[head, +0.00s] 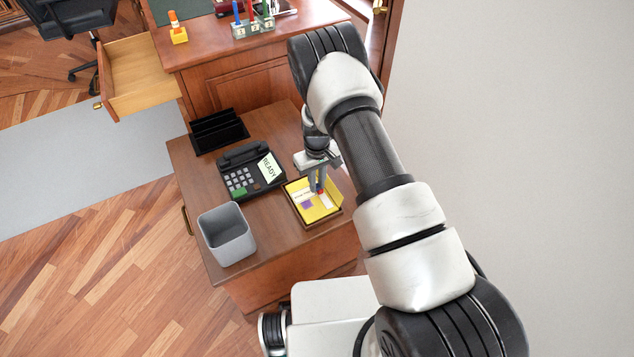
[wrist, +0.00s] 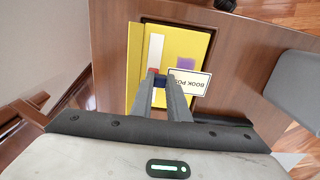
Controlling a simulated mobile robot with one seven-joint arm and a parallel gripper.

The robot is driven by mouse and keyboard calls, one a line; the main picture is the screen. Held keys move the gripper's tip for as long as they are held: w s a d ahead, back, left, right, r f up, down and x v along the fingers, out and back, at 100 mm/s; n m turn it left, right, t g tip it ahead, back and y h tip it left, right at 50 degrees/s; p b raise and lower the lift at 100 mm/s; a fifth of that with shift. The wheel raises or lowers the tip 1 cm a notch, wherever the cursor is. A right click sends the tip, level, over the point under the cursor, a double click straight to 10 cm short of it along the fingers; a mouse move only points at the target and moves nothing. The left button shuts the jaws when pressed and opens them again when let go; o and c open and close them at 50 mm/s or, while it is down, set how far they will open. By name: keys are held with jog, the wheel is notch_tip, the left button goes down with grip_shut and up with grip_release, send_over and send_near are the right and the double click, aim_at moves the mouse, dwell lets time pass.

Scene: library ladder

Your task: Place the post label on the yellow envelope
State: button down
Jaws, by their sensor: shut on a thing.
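The yellow envelope (head: 327,208) lies in a shallow dark-edged tray on the low wooden cabinet. In the wrist view the envelope (wrist: 180,45) shows a white strip and a purple patch. The white post label (wrist: 190,81), printed "BOOK POST", shows beside my fingertips over the envelope. In the head view the label (head: 303,194) is at the envelope's left part. My gripper (head: 319,188) points down over the envelope, shut on the label; it also shows in the wrist view (wrist: 158,76). The fingers hide the label's near edge. I cannot tell whether the label touches the envelope.
A black telephone (head: 252,175) with a "READY" card stands left of the tray. A grey bin (head: 227,235) is at the front left, and a black sorter (head: 217,131) behind. The desk (head: 200,45) with an open drawer (head: 137,75) rises beyond. A pale wall (head: 510,120) bounds the right.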

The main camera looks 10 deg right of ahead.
jog(key=shift+f, duration=0.15)
jog(key=c, duration=1.7)
grip_release()
notch_tip(320, 180, up, 27)
jog(key=s+d+m+t+p, duration=0.1)
jog(key=p, duration=0.2)
jog(key=s+d+r+m+t+y, duration=0.1)
jog(key=s+r, duration=0.3)
jog(key=r, duration=0.3)
jog(key=s+d+r+t, duration=0.1)
jog(key=s+r, duration=0.2)
jog(key=r, duration=0.4)
jog(key=s+d+r+m+t, duration=0.1)
jog(key=s+r, duration=0.2)
jog(key=s, duration=0.4)
jog(key=s+d+r, duration=0.2)
jog(key=s+r, duration=0.2)
jog(key=s, duration=0.3)
jog(key=s+d+r+m+t+h, duration=0.1)
jog(key=s+r, duration=0.2)
jog(key=s, duration=0.4)
jog(key=shift+d+r+m+t, duration=0.3)
